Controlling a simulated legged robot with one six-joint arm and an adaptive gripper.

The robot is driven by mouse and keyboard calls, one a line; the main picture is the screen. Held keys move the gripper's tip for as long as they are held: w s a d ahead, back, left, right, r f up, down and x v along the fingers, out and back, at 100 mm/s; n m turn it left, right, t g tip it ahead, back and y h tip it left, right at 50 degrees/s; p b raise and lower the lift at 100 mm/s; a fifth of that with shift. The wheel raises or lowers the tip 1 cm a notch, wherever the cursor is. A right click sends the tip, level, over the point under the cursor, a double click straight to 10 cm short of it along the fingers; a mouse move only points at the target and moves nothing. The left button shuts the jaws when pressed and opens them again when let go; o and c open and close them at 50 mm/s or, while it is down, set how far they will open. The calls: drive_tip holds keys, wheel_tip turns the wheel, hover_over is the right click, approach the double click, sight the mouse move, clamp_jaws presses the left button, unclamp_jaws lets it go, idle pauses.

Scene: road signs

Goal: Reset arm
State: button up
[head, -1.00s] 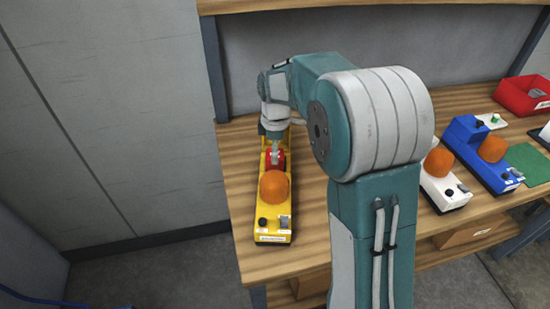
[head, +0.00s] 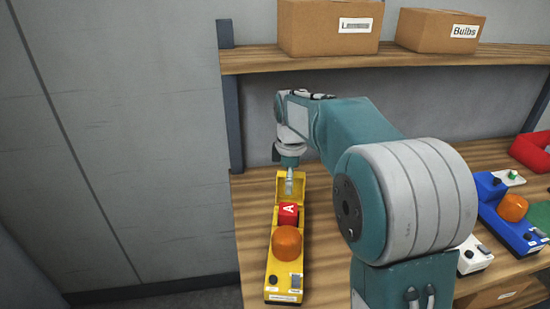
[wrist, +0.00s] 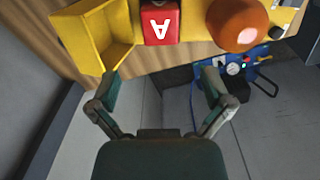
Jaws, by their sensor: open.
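My gripper (head: 289,182) is at the end of my arm, above the far end of the yellow sign unit (head: 284,268) on the wooden bench. In the wrist view my gripper (wrist: 161,86) has its two fingers spread wide with nothing between them. The wrist view also shows the red block (wrist: 160,22), apart from the fingers. The compartment looks empty in the wrist view (wrist: 97,38).
A white unit (head: 474,257) and a blue unit with an orange dome (head: 513,225) stand at the right. A red bin (head: 533,150) is behind them. Cardboard boxes (head: 330,27) sit on the shelf above. A blue device with a gauge (wrist: 236,80) shows below the bench.

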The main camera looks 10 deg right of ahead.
drive_tip(key=s+r+m+t, duration=0.2)
drive_tip(key=s+m+t, duration=0.3)
drive_tip(key=s+m, duration=0.9)
drive_tip(key=s, duration=1.3)
drive_tip(key=shift+r+m+t, duration=0.3)
drive_tip(key=shift+r, duration=0.1)
drive_tip(key=shift+s, duration=0.1)
